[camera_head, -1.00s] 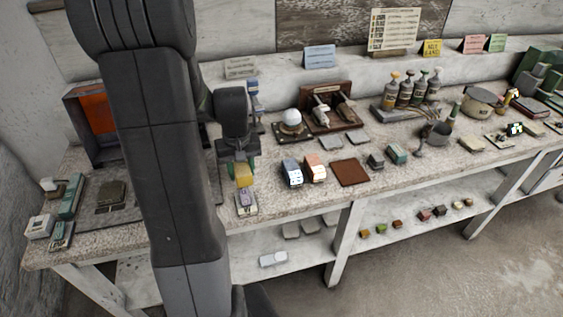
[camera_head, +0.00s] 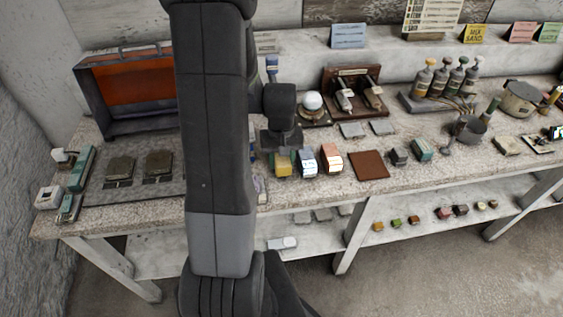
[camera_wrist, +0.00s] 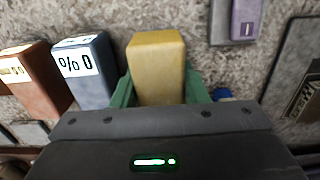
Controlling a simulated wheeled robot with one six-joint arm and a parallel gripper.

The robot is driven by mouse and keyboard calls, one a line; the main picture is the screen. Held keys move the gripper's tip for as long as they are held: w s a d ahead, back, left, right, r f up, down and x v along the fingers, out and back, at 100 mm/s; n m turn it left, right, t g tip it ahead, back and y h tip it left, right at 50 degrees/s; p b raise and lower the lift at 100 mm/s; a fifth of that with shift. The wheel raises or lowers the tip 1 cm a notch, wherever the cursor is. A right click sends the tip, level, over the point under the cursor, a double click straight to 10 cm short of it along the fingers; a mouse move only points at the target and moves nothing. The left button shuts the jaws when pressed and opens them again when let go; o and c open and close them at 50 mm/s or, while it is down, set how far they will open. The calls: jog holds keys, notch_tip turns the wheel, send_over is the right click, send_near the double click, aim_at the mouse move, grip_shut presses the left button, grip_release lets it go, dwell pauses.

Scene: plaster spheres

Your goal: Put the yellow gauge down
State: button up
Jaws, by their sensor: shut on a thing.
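The yellow gauge (camera_head: 283,165) is a small yellow block at my gripper, over the stone bench top. In the wrist view the yellow gauge (camera_wrist: 156,66) sits between the green fingers of my gripper (camera_wrist: 160,92), which are shut on it. A blue-grey gauge (camera_wrist: 84,68) with a white "% 0" label stands just left of it there, with a narrow gap. In the head view that blue-grey gauge (camera_head: 306,163) is just right of the yellow one. I cannot tell whether the yellow gauge touches the bench.
An orange-brown gauge (camera_head: 331,158) stands beyond the blue-grey one, and a brown square mat (camera_head: 369,165) right of it. A purple device (camera_wrist: 245,20) lies close by. My arm hides part of the bench. Bench top right of the mat is partly clear.

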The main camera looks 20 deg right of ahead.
jog(key=shift+f, duration=0.85)
jog(key=shift+f, duration=0.1)
jog(key=o, duration=0.9)
notch_tip(320, 180, up, 12)
jog(key=shift+r, duration=0.15)
